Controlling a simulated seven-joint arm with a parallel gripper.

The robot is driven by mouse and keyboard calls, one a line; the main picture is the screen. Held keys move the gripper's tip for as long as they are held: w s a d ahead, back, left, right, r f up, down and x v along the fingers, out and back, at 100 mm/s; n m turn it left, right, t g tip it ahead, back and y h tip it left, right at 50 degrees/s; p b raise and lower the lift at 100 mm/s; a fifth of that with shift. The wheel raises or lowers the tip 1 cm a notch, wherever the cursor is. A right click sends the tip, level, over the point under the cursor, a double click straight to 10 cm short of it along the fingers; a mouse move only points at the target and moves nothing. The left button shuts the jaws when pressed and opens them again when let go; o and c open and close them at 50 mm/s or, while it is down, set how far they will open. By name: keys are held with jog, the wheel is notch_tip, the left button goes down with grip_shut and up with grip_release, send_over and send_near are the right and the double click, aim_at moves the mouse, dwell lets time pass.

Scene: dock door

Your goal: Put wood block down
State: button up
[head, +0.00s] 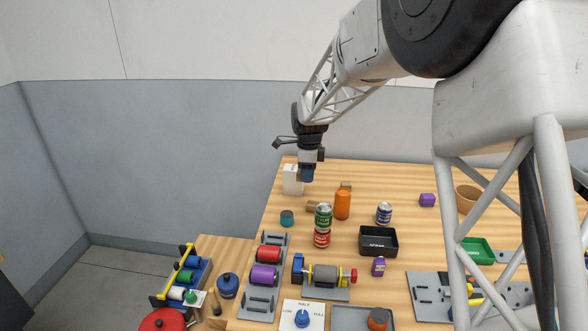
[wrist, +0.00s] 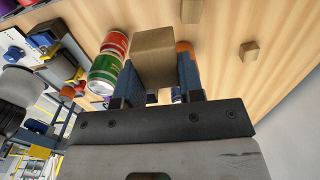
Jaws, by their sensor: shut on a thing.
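Two other small wood blocks (wrist: 249,51) (wrist: 191,11) lie on the table, near the orange can in the head view.
A green can (head: 323,216) sits above a red can (head: 322,238), beside an orange can (head: 342,205). A teal cylinder (head: 287,218), a blue can (head: 384,213) and a black tray (head: 378,241) are nearby. Bare wood shows toward the back right.

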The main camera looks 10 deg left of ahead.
jog(key=shift+a, duration=0.15)
jog(key=shift+w, duration=0.15)
send_near(294, 180)
jog(key=shift+w+d+r, duration=0.1)
jog(key=shift+w+d, duration=0.1)
jog(key=shift+w, duration=0.45)
jog(key=shift+w+d+r, duration=0.1)
jog(key=shift+w+d, duration=0.1)
jog(key=shift+w, duration=0.45)
jog(key=shift+f, duration=0.1)
jog(key=shift+f, duration=1.7)
jog(key=shift+f, duration=0.1)
jog(key=o, duration=0.9)
